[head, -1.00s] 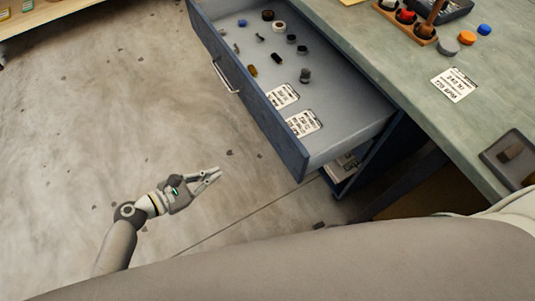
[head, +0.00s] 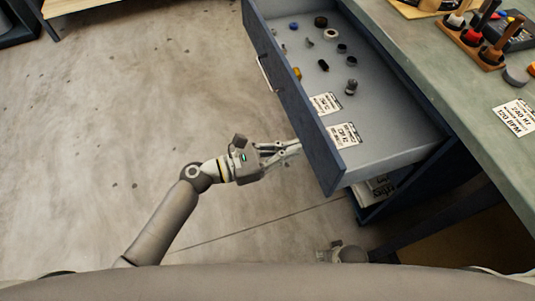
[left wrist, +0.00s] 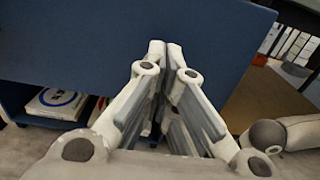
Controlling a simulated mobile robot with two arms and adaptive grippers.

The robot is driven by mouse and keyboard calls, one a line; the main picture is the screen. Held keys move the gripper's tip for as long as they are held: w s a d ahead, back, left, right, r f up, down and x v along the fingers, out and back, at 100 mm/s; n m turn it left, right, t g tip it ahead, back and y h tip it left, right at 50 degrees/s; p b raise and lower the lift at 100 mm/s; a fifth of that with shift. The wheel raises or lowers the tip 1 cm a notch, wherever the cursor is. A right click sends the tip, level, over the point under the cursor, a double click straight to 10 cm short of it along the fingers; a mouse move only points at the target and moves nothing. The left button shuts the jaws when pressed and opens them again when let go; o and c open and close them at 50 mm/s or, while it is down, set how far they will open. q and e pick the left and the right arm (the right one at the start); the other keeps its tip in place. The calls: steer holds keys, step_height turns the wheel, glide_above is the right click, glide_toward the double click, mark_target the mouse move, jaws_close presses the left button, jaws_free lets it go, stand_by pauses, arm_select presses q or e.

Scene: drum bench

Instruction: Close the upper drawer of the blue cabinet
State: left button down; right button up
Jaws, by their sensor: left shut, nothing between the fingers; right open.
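The blue cabinet's upper drawer (head: 395,142) is pulled far out from under the bench, with small parts and white labels inside. Its dark blue front (head: 297,100) has a metal handle (head: 265,73). My left gripper (head: 297,147) is shut and empty, its fingertips close to the outer face of the front near its lower end in the picture. In the left wrist view the drawer front (left wrist: 90,45) fills the top behind the fingertips (left wrist: 165,46); I cannot tell if they touch. My right gripper (head: 330,252) is low in the head view, partly hidden by my body, and open.
The green bench top (head: 425,60) holds a wooden rack (head: 470,42) and a white label card (head: 517,117). Below the drawer, an open cabinet space (head: 372,195) holds printed items. The floor (head: 130,120) left of the drawer is clear.

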mark_target(312, 144)
arm_select(q)
steer(key=x, duration=0.3)
steer(key=shift+a, duration=0.1)
steer(key=shift+w, duration=0.1)
steer(key=shift+d, duration=0.2)
